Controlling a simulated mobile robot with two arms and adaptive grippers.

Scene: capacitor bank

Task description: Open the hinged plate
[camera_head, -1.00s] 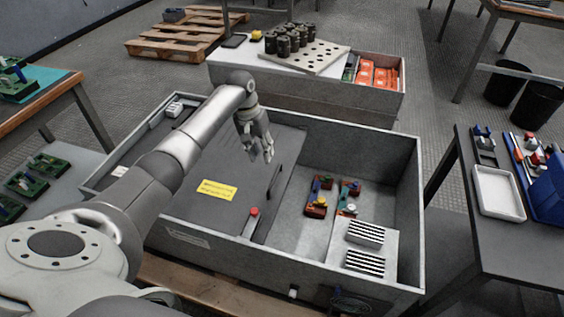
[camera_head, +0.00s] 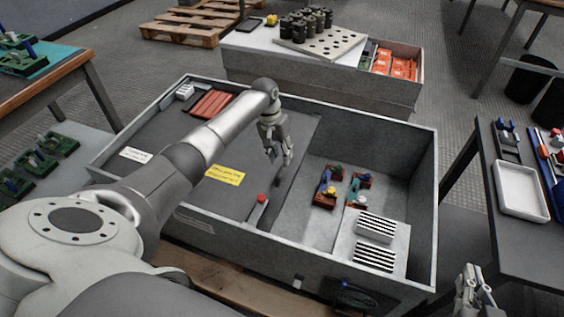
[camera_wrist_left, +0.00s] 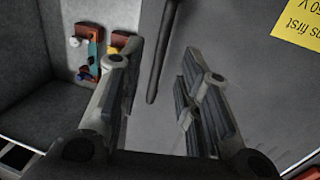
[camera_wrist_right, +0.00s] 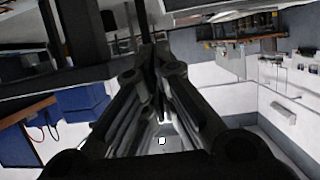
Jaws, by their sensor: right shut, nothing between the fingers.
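The hinged plate (camera_head: 160,135) is a dark grey panel with a yellow label (camera_head: 225,175). It lies flat over the left part of a grey metal box. Its dark bar handle (camera_wrist_left: 165,50) is near the plate's right edge and mostly hidden behind my gripper in the head view. My left gripper (camera_head: 278,160) is over the handle. In the left wrist view its fingers (camera_wrist_left: 157,75) are spread, with the bar showing between them; I cannot tell whether they touch it. My right gripper (camera_head: 474,292) is shut and empty at the lower right, outside the box.
A red-tipped lever (camera_head: 258,208) stands at the plate's front right corner. The open right compartment holds small colourful parts (camera_head: 328,192) and striped blocks (camera_head: 375,228). The box's walls (camera_head: 405,150) rise around it. A side table (camera_head: 500,240) with a white tray stands right.

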